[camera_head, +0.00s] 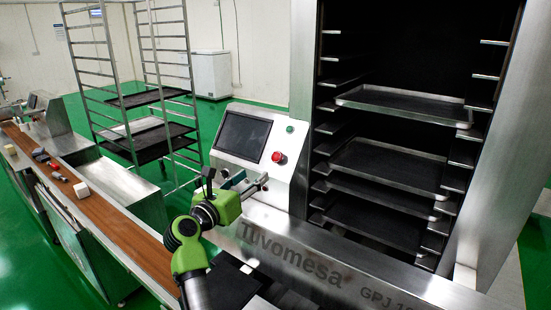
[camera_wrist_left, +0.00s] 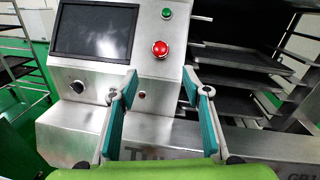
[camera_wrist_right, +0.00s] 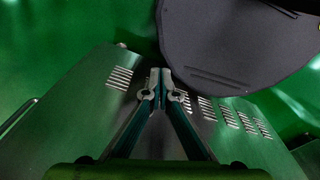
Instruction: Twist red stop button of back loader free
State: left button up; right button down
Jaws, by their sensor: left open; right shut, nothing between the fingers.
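The red stop button (camera_head: 278,157) sits on the slanted steel control panel (camera_head: 229,164) of the loader, right of and below its dark screen (camera_head: 243,137). In the left wrist view the red button (camera_wrist_left: 160,49) lies ahead, between the lines of the fingers. My left gripper (camera_head: 250,183) is open and empty, below and in front of the button, apart from it. Its spread fingers also show in the left wrist view (camera_wrist_left: 160,82). My right gripper (camera_wrist_right: 160,78) is shut and empty, above a dark vented metal surface; it is out of the head view.
A green button (camera_head: 290,129) is above the red one. A tall rack with trays (camera_head: 400,105) stands right of the panel. A conveyor (camera_head: 110,225) with small blocks runs at left. A wheeled tray rack (camera_head: 108,75) and white chest (camera_head: 211,74) stand behind.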

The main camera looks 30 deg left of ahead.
pick_arm(q)
jog(key=p, duration=0.1)
send_near(275, 158)
jog(key=w+p, duration=0.1)
jog(key=w, duration=0.6)
jog(key=shift+w+d, duration=0.15)
jog(key=shift+w, duration=0.75)
pick_arm(e)
jog(key=shift+s+d+r, duration=0.2)
jog(key=shift+d+r, duration=0.05)
jog(key=shift+r, duration=0.4)
jog(key=shift+s+d+r, duration=0.15)
jog(key=shift+d+r, duration=0.05)
jog(key=shift+r, duration=0.4)
pick_arm(q)
jog(key=c, duration=1.1)
